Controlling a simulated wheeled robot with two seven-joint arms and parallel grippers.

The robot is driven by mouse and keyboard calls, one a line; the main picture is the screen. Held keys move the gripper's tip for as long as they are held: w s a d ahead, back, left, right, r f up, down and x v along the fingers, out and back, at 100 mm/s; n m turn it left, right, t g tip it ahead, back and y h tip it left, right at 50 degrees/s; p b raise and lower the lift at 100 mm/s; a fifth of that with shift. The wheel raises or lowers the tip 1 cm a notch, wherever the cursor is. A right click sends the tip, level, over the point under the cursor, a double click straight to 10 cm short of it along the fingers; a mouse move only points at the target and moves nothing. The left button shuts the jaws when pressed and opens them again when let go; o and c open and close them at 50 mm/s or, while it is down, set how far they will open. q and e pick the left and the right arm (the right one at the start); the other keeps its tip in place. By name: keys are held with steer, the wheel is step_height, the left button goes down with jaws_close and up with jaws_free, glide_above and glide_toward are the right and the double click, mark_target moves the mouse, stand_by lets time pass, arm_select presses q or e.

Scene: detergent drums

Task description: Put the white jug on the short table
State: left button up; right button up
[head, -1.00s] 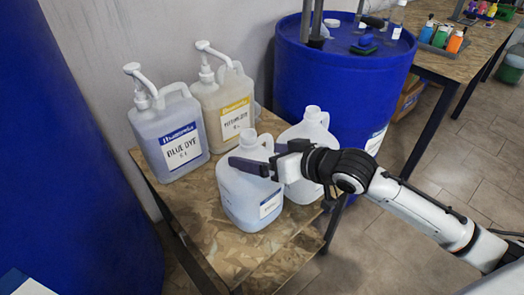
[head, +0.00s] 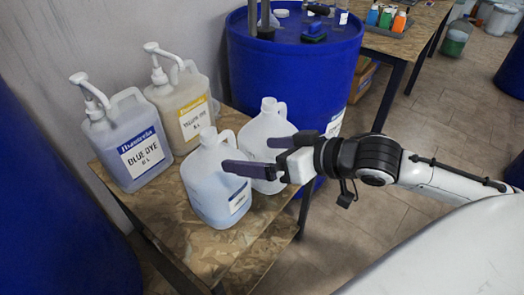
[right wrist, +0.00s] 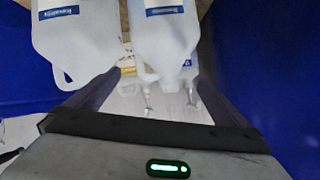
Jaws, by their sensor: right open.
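Two white jugs stand upright on the short wooden table (head: 245,245): a front one (head: 212,190) with a small label and a back one (head: 264,138). Both also show upside down in the right wrist view, the left one (right wrist: 75,40) and the right one (right wrist: 163,45). My right gripper (head: 262,155) is open and empty. In the head view, one dark finger crosses in front of the back jug and overlaps the front jug's right side. The other finger is by the back jug's right side. Contact cannot be told. My left gripper is not in view.
A blue dye jug (head: 127,145) and a yellow dye jug (head: 185,105), both with pumps, stand behind at left. A large blue drum (head: 285,75) is behind the table. Another blue drum (head: 50,190) fills the left edge. A longer table (head: 410,40) carries small bottles.

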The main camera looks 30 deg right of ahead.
steer(key=s+f+h, duration=0.2)
steer(key=s+f, duration=0.2)
steer(key=f, duration=1)
steer(key=s+a+f+g, duration=0.1)
steer(key=s+a+f, duration=0.3)
steer(key=f, duration=0.3)
steer(key=s+a+f+g, duration=0.1)
steer(key=s+a+f, duration=0.2)
steer(key=s+f, duration=0.4)
steer(key=shift+s+a+f+n+g+h, duration=0.15)
steer(key=shift+a+f+n+g+h, duration=0.15)
steer(key=shift+a+f+g+h, duration=0.1)
